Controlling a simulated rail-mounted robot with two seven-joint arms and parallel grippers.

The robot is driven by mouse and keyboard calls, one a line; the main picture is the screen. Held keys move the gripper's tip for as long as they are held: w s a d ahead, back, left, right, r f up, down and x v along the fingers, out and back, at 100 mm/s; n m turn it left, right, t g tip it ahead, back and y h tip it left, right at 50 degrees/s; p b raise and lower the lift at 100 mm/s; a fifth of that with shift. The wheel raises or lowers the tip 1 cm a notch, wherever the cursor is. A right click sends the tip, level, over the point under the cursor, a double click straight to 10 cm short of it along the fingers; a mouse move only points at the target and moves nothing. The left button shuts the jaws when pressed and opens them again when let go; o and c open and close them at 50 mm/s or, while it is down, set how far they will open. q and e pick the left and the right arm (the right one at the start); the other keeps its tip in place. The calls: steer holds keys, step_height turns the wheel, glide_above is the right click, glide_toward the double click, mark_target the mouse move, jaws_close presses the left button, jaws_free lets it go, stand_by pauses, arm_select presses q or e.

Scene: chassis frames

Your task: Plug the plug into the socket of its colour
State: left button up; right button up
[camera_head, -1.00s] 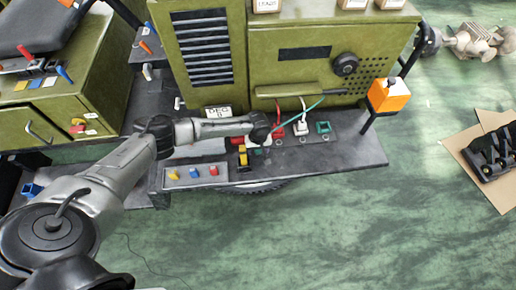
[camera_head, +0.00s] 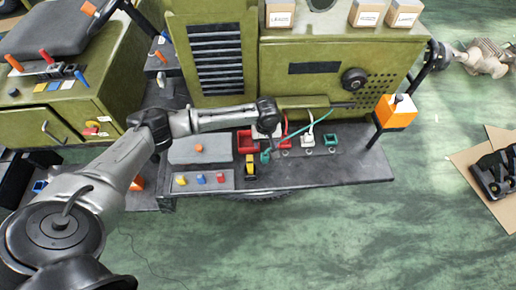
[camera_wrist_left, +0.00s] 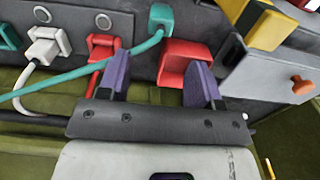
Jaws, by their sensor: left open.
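The green plug (camera_head: 265,155) lies on the dark shelf, its cable running right and up to the machine. In the left wrist view the plug (camera_wrist_left: 160,17) is beyond my fingertips. The green socket (camera_head: 331,139) looks empty; its edge shows in the wrist view (camera_wrist_left: 7,36). A white plug (camera_wrist_left: 44,46) sits at the white socket and a red plug (camera_wrist_left: 103,45) at the red socket. My left gripper (camera_wrist_left: 161,78), hanging over the shelf in the head view (camera_head: 266,136), is open. A red box (camera_wrist_left: 183,62) shows between its fingers.
A yellow item (camera_head: 250,166) stands left of the green plug. A panel with coloured knobs (camera_head: 201,187) lies further left. The olive machine (camera_head: 340,45) rises behind the shelf; an orange box (camera_head: 396,111) stands at the right. The shelf's right part is mostly clear.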

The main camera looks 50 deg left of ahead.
arm_select(q)
steer(key=shift+r, duration=0.15)
steer(key=s+d+f+m+t+h, duration=0.1)
steer(key=s+d+f+m, duration=0.3)
steer(key=s+d, duration=0.5)
steer(key=s+d+f+m+t+h, duration=0.1)
steer(key=s+d+f+m+h, duration=0.1)
steer(key=s+d+m, duration=0.6)
steer(key=s+d+r+t, duration=0.1)
steer(key=s+d+r, duration=0.1)
steer(key=s, duration=0.3)
steer(key=shift+s+d+r+n+y, duration=0.2)
steer(key=shift+s+n+y, duration=0.1)
steer(key=shift+s, duration=0.1)
steer(key=shift+o, duration=0.5)
steer(key=s+a+r+y, duration=0.2)
steer(key=s+a, duration=0.3)
steer(key=s, duration=0.2)
steer(key=shift+s+a+r+m+t, duration=0.2)
steer(key=shift+s+r+m+t, duration=0.1)
steer(key=shift+s+r+m, duration=0.1)
